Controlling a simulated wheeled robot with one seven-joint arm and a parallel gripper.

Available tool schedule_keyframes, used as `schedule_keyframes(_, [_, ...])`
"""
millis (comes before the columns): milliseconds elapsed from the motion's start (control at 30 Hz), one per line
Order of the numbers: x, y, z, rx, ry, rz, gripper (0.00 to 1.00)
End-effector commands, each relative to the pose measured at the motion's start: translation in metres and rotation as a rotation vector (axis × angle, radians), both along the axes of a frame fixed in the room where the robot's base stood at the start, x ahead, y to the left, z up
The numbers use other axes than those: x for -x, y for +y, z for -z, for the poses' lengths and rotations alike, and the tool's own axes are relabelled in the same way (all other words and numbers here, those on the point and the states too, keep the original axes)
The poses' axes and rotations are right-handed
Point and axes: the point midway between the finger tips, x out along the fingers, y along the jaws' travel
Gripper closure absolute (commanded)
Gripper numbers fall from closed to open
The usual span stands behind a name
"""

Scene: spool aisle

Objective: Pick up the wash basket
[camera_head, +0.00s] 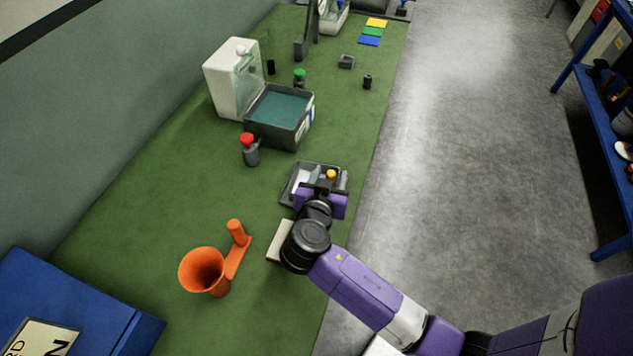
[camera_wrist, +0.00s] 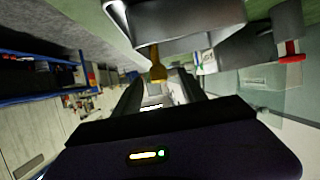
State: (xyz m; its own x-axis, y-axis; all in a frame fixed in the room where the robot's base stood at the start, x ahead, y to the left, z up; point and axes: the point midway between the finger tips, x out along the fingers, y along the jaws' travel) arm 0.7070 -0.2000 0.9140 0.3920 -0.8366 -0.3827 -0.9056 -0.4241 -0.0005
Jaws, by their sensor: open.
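The wash basket appears to be the shallow grey metal tray (camera_head: 290,190) on the green bench top, near its right edge. A yellow knob (camera_head: 331,174) shows at it, partly behind my gripper (camera_head: 322,186), which reaches over the basket's near side. In the wrist view, the grey metal body of the basket (camera_wrist: 180,22) fills the top, and the yellow knob (camera_wrist: 157,68) on a stem points between my gripper's fingers (camera_wrist: 158,88). The fingers are apart, and no grip on the knob shows. My wrist hides part of the basket.
A grey bath with teal liquid (camera_head: 280,105) and a raised white lid (camera_head: 232,80) stands beyond. A red-capped bottle (camera_head: 250,150) stands left of the basket. An orange funnel (camera_head: 203,272) and a pale block (camera_head: 280,242) are nearer.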

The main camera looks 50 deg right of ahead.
Motion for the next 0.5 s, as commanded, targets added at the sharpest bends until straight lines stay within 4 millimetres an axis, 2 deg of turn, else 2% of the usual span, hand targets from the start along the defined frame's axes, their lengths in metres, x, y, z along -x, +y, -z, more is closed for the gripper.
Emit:
schedule_keyframes(200, [-0.0003, -0.0006, 0.0007, 0.000, 0.000, 0.000, 0.51])
schedule_keyframes(433, [-0.0002, -0.0004, 0.0006, 0.000, 0.001, 0.000, 0.97])
schedule_keyframes(500, [-0.0002, -0.0004, 0.0006, 0.000, 0.001, 0.000, 1.00])
